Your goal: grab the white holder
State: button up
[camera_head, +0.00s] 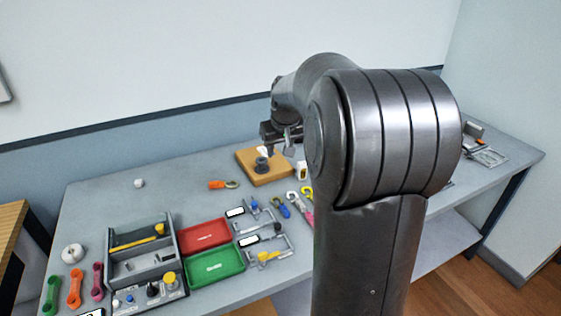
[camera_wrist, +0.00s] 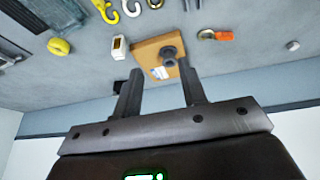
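A small white block-like holder with a hollow, tan-looking face (camera_wrist: 119,47) stands on the table beside the wooden board in the wrist view. In the head view it shows at the board's right (camera_head: 302,172), partly hidden by my arm. A smaller white piece (camera_wrist: 162,72) lies on the board by a dark grey round peg (camera_wrist: 169,54); I cannot tell exactly what it is. My gripper (camera_wrist: 160,67) is open and empty, its two fingers apart. It hangs above the board, and the white holder is outside the fingers. In the head view my gripper (camera_head: 279,146) is partly hidden.
The wooden board (camera_head: 277,176) sits near the wall. An orange-handled hook (camera_head: 218,185) lies left of it. Colored hooks (camera_head: 293,195), red (camera_head: 207,233) and green (camera_head: 215,264) trays and a grey organizer (camera_head: 127,272) lie in front. The table's back left is mostly clear.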

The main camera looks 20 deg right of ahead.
jog(key=w+d+f, duration=0.6)
jog(key=d, duration=0.2)
send_near(301, 170)
jog(key=w+d, duration=0.2)
jog(key=shift+m, duration=0.4)
jog(key=x, duration=1.1)
jog(key=shift+s+a+f, duration=0.15)
jog(key=shift+a+f, duration=0.2)
jog(key=shift+a, duration=0.05)
jog(key=shift+c, duration=0.6)
jog(key=c, duration=0.7)
jog(key=shift+r, duration=0.15)
